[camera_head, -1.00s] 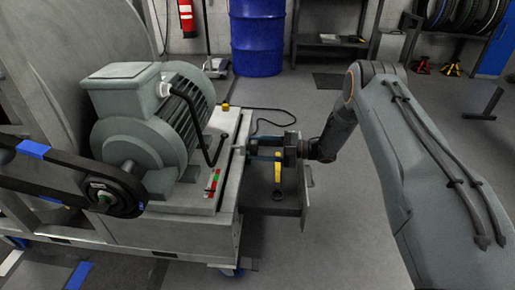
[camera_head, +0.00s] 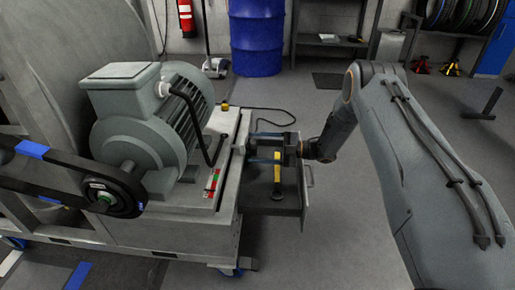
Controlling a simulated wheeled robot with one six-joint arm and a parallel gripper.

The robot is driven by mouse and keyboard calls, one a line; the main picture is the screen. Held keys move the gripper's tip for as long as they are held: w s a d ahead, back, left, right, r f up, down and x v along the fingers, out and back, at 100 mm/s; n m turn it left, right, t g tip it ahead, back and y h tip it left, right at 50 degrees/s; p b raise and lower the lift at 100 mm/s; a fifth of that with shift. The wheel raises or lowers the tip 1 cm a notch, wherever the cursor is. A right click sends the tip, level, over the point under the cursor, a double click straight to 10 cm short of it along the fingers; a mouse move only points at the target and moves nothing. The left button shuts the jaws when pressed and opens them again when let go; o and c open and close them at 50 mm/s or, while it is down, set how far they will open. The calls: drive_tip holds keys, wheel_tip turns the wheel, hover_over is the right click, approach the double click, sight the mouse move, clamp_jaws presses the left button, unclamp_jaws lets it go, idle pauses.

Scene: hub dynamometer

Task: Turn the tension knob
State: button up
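The tension knob cannot be made out; the likely spot at the right edge of the motor's base plate (camera_head: 212,183) is partly covered by my gripper. My gripper (camera_head: 257,146) points left at that edge, at the end of my arm coming in from the right. It is small and dark here, and I cannot tell whether its fingers are open or touch anything. The grey motor (camera_head: 135,125) sits on the plate, with a black belt (camera_head: 65,170) running left from its pulley.
Just below my gripper, an open drawer (camera_head: 290,203) sticks out from the stand and holds a yellow-handled tool (camera_head: 277,172). A black cable lies on the floor behind. A blue drum (camera_head: 257,40) stands at the back. The floor at lower centre is clear.

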sight(257, 140)
wheel_tip(257, 140, up, 10)
drive_tip(key=p, duration=0.3)
drive_tip(key=shift+w+r, duration=0.1)
drive_tip(key=shift+r, duration=0.05)
